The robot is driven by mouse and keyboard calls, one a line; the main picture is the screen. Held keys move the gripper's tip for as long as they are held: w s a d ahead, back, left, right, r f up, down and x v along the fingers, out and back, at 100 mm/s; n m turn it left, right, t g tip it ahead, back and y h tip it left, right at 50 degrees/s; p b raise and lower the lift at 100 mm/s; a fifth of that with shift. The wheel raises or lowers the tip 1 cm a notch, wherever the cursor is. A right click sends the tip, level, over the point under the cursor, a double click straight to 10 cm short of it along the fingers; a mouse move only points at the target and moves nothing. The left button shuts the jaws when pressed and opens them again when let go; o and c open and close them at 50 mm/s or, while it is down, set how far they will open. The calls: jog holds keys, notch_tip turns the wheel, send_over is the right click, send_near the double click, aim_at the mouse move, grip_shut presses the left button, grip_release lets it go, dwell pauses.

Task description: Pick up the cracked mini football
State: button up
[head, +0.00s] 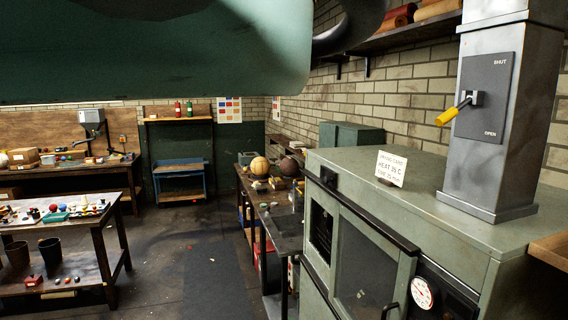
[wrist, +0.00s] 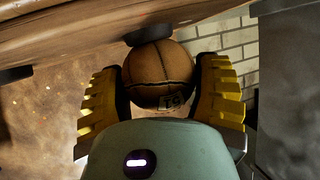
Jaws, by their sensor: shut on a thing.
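In the wrist view my gripper (wrist: 160,72) has its yellow ribbed fingers on both sides of a brown leather ball (wrist: 158,66). The gripper is shut on it. The ball has dark lines across it, one wide and curved; I cannot tell whether that one is a crack or a seam. A small pale label with dark marks shows low on the ball. In the head view the gripper and this ball are out of sight; a green part of my arm fills the top.
In the wrist view a wooden shelf edge (wrist: 60,42) runs close above the ball, beside a brick wall. In the head view a green drying cabinet (head: 360,230) stands at right. A bench beyond holds a tan ball (head: 260,166) and a dark ball (head: 289,167).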

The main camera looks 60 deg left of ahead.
jog(key=c, duration=0.3)
jog(key=shift+r+b, duration=0.15)
jog(key=shift+b, duration=0.25)
